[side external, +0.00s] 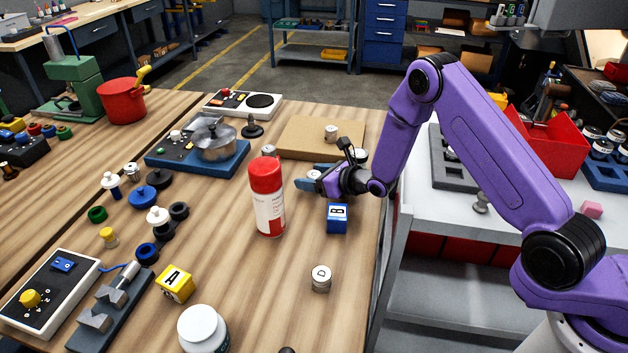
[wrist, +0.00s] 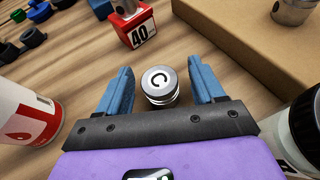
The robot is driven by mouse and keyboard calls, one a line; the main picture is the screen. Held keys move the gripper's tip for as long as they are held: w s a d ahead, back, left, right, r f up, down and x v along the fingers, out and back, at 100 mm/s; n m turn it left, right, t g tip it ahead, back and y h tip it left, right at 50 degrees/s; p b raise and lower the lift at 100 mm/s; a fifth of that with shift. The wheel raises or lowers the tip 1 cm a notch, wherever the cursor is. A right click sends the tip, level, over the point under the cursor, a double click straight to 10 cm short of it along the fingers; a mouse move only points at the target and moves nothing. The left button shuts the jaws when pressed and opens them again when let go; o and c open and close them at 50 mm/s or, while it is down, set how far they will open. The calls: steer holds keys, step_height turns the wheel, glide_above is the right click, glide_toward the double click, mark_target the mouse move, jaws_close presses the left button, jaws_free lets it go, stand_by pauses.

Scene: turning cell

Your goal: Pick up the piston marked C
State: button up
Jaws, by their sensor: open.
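The piston marked C (wrist: 159,86) is a short silvery cylinder with a black C on its pale top. In the wrist view it stands upright between the two blue fingers of my open gripper (wrist: 160,66). A gap shows on each side of it, so the fingers do not appear to grip it. In the side view my gripper (side external: 318,183) is low over the wooden table, behind and right of the red-capped can. A pale round top (side external: 314,174) shows at its fingers there, its letter unreadable.
The red-capped can (side external: 267,200) also stands close on the left in the wrist view (wrist: 22,112). A red block marked 40 (wrist: 133,25) and a brown board (wrist: 255,45) lie beyond the piston. A blue B block (side external: 337,219) and piston D (side external: 321,279) are nearer the side camera.

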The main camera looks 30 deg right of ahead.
steer(key=c, duration=1.1)
steer(key=shift+r, duration=0.1)
